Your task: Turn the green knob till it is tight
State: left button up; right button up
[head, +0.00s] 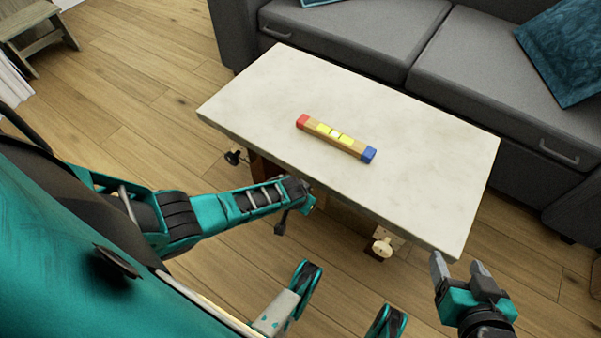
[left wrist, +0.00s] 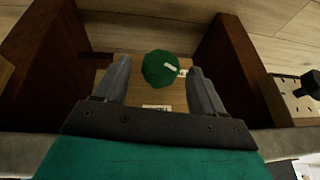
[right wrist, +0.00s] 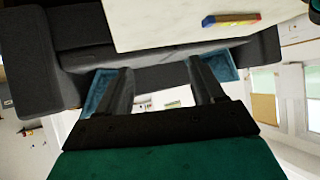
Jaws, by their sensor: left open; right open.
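The green knob (left wrist: 163,68) shows in the left wrist view, with a short white mark on its face. It sits on a light wooden panel (left wrist: 130,72) between two dark wooden sides under the table. My left gripper (left wrist: 160,85) is open, with one finger on each side of the knob in the picture; I cannot tell whether they touch it. In the head view the table edge hides the knob and my left fingertips. My right gripper (head: 464,266) is open and empty beside the table's front right corner; its fingers also show in the right wrist view (right wrist: 160,85).
The pale table (head: 270,95) carries a bar (head: 335,138) with red and blue ends and a yellow middle. A grey sofa (head: 340,35) stands close behind.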

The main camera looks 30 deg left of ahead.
pick_arm(q)
jog(key=shift+w+f, duration=0.2)
jog(key=shift+f, duration=0.2)
jog(key=c, duration=1.1)
